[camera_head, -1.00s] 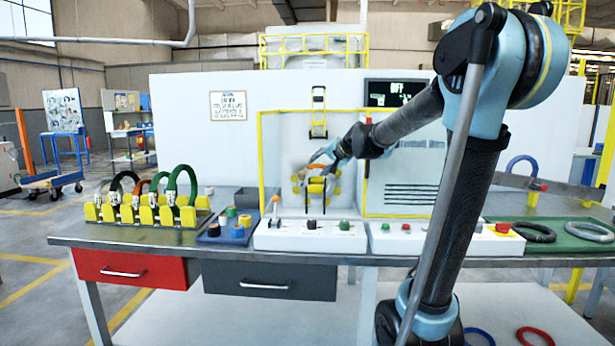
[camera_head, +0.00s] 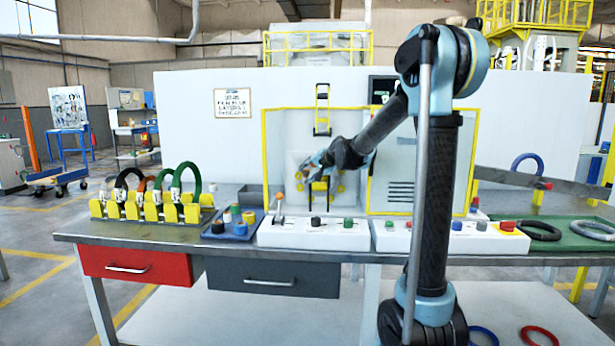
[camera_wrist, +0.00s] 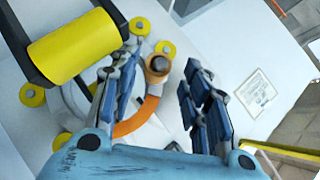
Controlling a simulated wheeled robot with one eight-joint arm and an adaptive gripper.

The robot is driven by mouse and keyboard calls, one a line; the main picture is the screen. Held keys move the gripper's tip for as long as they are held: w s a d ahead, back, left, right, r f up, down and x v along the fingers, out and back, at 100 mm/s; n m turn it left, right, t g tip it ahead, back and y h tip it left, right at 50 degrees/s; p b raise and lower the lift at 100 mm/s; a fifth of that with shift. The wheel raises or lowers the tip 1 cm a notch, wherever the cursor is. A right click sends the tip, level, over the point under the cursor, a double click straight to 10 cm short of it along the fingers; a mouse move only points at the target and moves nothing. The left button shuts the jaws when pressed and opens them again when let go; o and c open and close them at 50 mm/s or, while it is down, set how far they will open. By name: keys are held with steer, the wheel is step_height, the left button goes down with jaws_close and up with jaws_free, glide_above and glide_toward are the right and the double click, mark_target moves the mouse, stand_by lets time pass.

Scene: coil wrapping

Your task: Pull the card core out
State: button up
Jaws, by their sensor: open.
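My gripper (camera_head: 311,170) is in front of the wrapping recess in the head view. In the wrist view its blue-grey fingers (camera_wrist: 158,72) are open and apart. A short tan tube with a dark round end (camera_wrist: 157,66), which looks like the card core, shows between the fingertips; I cannot tell whether either finger touches it. An orange curved band (camera_wrist: 138,118) lies below it, partly hidden by the left finger. A large yellow roller (camera_wrist: 72,47) on a dark bracket is at upper left in the wrist view. In the head view my gripper hides most of the core area.
Several small yellow rollers (camera_wrist: 33,95) surround the spot. The recess has a yellow frame (camera_head: 265,160). A lever with an orange knob (camera_head: 279,197) and a white button console (camera_head: 300,236) stand in front. A coil rack (camera_head: 150,210) is at left, a green tray (camera_head: 575,240) at right.

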steer(key=shift+x, duration=1.35)
jaws_close()
